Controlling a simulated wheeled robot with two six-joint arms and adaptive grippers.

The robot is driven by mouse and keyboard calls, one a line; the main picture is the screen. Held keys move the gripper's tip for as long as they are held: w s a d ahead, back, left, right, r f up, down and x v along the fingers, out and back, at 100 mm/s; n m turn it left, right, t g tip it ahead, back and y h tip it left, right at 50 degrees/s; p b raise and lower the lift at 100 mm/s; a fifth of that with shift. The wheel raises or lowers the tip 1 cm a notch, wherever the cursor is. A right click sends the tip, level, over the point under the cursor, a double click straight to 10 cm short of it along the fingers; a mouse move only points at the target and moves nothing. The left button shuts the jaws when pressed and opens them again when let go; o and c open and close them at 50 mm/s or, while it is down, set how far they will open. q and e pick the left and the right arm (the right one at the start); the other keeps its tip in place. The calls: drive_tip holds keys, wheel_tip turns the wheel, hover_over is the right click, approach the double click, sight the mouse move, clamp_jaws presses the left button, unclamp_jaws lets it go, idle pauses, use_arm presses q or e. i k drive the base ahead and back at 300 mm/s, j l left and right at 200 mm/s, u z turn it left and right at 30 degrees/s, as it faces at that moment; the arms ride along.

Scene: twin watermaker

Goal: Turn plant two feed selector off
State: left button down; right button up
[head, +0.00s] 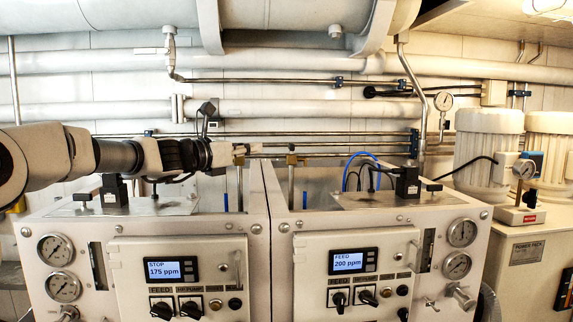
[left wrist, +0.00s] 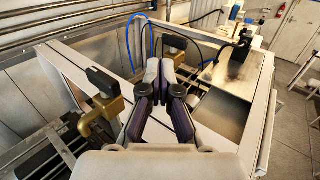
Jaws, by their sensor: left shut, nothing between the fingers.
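Two white control panels stand side by side. The right panel (head: 312,260) has a display (head: 348,262) reading FEED 200 ppm, with a black feed selector (head: 339,299) and a second black selector (head: 367,297) below it. The left panel (head: 130,250) has a display (head: 171,270) reading STOP 175 ppm, with its own feed selector (head: 162,309). I cannot read a plant number on either. My left gripper (head: 243,149) is shut and empty, above and behind the gap between the panels, apart from the selectors. It also shows in the left wrist view (left wrist: 164,66). My right gripper is out of view.
Brass valves with black handles (left wrist: 103,82) (left wrist: 174,42) stand near my left gripper. A blue hose (left wrist: 137,30) loops behind. Pipes (head: 300,108) cross the back wall. A power pack (head: 524,255) stands at the right. The space before the right panel looks clear.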

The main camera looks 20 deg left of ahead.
sight(339, 300)
drive_tip(key=k, duration=1)
